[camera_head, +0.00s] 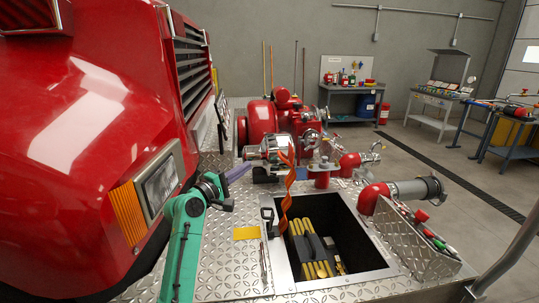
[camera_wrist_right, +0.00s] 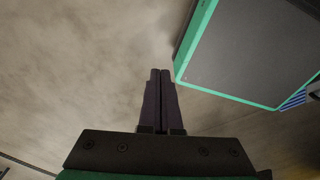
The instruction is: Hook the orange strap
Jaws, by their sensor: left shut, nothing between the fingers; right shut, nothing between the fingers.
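The orange strap (camera_head: 288,188) hangs in a twisted band from beside the chrome pump part (camera_head: 268,150) down to the left edge of the deck's open compartment. A small black clip-like piece (camera_head: 267,214) stands by its lower end; I cannot tell if they are joined. My left gripper (camera_head: 246,168) is on a green arm left of the strap, its dark purple fingers shut, empty and pointing toward the pump, apart from the strap. My right gripper (camera_wrist_right: 160,72) shows only in the right wrist view, shut and empty over bare floor.
The open compartment (camera_head: 375,262) holds a yellow-and-black bundle. A red truck front (camera_head: 75,120) fills the left side. Red pipe fittings (camera_head: 322,172) and a tread-plate tray (camera_head: 408,240) stand on the right. A green-edged grey panel (camera_wrist_right: 250,50) is beside my right gripper.

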